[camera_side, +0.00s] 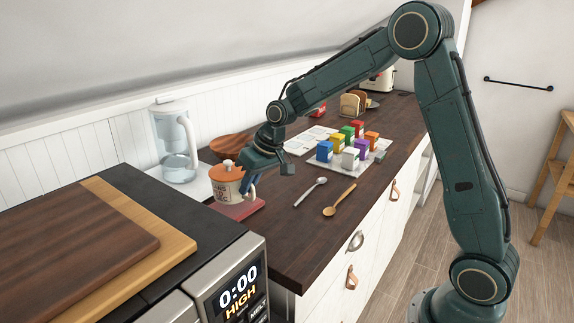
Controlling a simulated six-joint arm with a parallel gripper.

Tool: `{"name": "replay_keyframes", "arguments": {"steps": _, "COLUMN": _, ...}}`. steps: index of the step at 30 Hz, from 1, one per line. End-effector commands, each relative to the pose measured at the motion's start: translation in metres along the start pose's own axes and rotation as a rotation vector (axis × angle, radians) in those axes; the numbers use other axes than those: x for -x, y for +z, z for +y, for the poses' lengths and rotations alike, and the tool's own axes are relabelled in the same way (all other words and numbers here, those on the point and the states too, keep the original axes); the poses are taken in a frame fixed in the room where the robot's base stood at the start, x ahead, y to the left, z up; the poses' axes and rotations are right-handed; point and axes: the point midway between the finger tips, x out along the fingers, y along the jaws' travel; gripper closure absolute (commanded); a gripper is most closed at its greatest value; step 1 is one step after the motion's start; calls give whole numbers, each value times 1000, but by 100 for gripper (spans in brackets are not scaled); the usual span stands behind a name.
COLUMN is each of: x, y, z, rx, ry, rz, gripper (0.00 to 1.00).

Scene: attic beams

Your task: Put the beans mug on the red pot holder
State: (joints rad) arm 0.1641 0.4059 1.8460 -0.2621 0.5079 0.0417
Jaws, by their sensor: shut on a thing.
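The mug (225,185) is terracotta-orange with a cream band and dark lettering too small to read surely. It stands upright at the left of the counter, with a small knob-like shape at its top. My gripper (249,188) reaches down at the mug's right side and is shut on the mug there, at its handle. The red pot holder (246,210) lies flat on the counter directly under the mug, its right and front parts showing. The mug's base is over the pot holder; I cannot tell whether it touches.
A glass pitcher (174,145) and a wooden bowl (233,147) stand behind the mug. A grey spoon (311,191) and a wooden spoon (340,200) lie to the right. A tray (346,172) holds several coloured boxes. A black-topped appliance (130,180) stands in front left.

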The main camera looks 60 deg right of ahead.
Motion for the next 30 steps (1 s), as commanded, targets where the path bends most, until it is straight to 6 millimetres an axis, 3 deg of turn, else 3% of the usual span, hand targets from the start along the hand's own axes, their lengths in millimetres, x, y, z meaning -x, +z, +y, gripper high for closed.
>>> {"name": "replay_keyframes", "arguments": {"steps": 7, "x": -24, "y": 9, "z": 4, "rx": 2, "ry": -1, "rz": 2, "gripper": 100}}
{"name": "replay_keyframes", "arguments": {"steps": 21, "x": -28, "y": 11, "z": 5, "rx": 1, "ry": 0, "rz": 3, "gripper": 100}}
{"name": "replay_keyframes", "arguments": {"steps": 22, "x": -29, "y": 12, "z": 6, "rx": 1, "ry": 0, "rz": 0, "gripper": 86}}
{"name": "replay_keyframes", "arguments": {"steps": 25, "x": -28, "y": 12, "z": 6, "rx": 1, "ry": 0, "rz": 0, "gripper": 68}}
{"name": "replay_keyframes", "arguments": {"steps": 30, "x": -28, "y": 12, "z": 6, "rx": 1, "ry": 0, "rz": 0, "gripper": 68}}
